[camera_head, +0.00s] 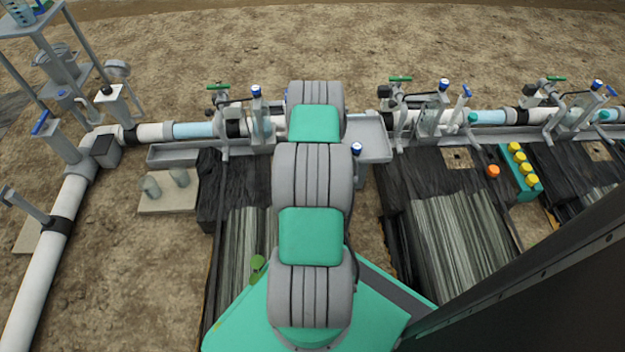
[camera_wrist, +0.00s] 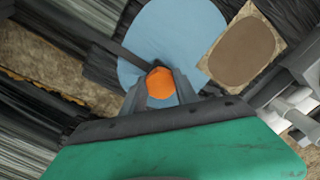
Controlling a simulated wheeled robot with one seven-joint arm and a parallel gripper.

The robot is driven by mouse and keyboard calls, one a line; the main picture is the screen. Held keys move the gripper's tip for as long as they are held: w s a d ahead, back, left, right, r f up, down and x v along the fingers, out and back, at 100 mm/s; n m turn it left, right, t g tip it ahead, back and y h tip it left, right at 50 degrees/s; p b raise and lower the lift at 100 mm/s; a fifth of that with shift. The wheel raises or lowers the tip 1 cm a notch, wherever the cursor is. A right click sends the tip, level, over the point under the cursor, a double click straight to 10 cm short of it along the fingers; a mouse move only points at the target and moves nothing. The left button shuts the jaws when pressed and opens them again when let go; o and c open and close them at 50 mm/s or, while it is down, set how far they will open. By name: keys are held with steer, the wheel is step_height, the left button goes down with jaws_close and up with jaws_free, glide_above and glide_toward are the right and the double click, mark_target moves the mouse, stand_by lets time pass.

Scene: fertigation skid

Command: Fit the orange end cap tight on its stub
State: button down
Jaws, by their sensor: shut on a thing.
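In the wrist view my gripper (camera_wrist: 160,92) is shut on an orange end cap (camera_wrist: 160,83), which sits between the two dark fingertips. Directly behind the cap is a large pale blue round surface (camera_wrist: 170,35). I cannot tell whether the cap touches it. The stub cannot be made out, and any thread or seating is hidden by the cap and fingers. In the head view my own arm covers the gripper and the held cap. Another orange cap-like piece (camera_head: 493,171) shows there at the right, beside a green rack.
The green rack (camera_head: 533,192) holds several yellow caps (camera_head: 520,157). A pipe line with green- and blue-handled valves (camera_head: 400,79) runs across the back above a grey trough (camera_head: 374,140). Dark sheeting lies in front. A brown-topped block (camera_wrist: 242,50) is right of the blue surface.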

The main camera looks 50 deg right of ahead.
steer(key=m, duration=0.1)
steer(key=s+m, duration=0.1)
steer(key=m, duration=0.1)
steer(key=shift+s+f+b, duration=0.15)
steer(key=shift+s+b, duration=0.15)
steer(key=c, duration=1.3)
jaws_free()
steer(key=shift+a, duration=0.1)
steer(key=shift+c, duration=0.2)
steer(key=shift+o, duration=0.8)
steer(key=shift+s, duration=0.15)
steer(key=o, duration=0.3)
steer(key=shift+o, duration=0.2)
steer(key=shift+w, duration=0.2)
steer(key=shift+w, duration=0.25)
steer(key=shift+r, duration=0.3)
step_height(320, 180, up, 9)
steer(key=p, duration=0.6)
steer(key=shift+f, duration=0.2)
